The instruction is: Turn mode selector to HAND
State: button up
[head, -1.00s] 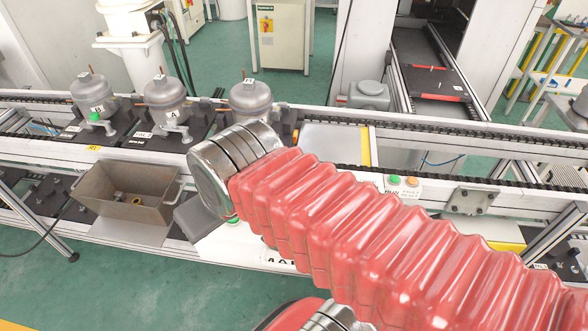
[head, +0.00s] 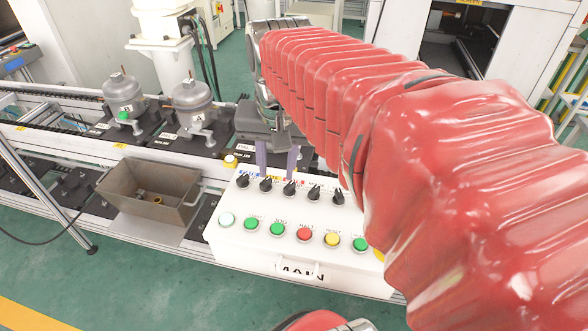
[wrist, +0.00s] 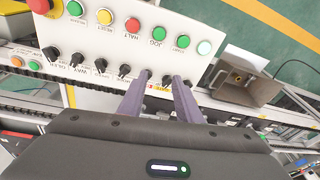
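The white MAIN control box (head: 240,241) stands at centre in the head view, with a row of black selector knobs (head: 290,188) behind a row of coloured buttons. The same knobs show in the wrist view (wrist: 101,65). Their labels are too small to read surely, so I cannot tell which is the mode selector or its setting. My gripper (head: 277,172) points down over the left part of the knob row. Its two purple-grey fingers are apart and hold nothing. In the wrist view, one knob (wrist: 167,80) appears between the fingertips (wrist: 162,76); contact is unclear.
An open brown metal bin (head: 125,188) stands left of the box. Two grey compressors (head: 192,103) sit on the conveyor behind. A red mushroom button (wrist: 39,5) is at the panel's far end. My red arm covers the right side of the head view.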

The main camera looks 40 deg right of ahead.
aim_at(315, 189)
jog(key=d+r+m+g, duration=0.1)
jog(key=d+m+g, duration=0.1)
jog(key=d+m, duration=0.4)
jog(key=d, duration=0.5)
jog(key=shift+y, duration=0.4)
notch_tip(315, 189, down, 14)
jog(key=shift+r, duration=0.15)
grip_shut()
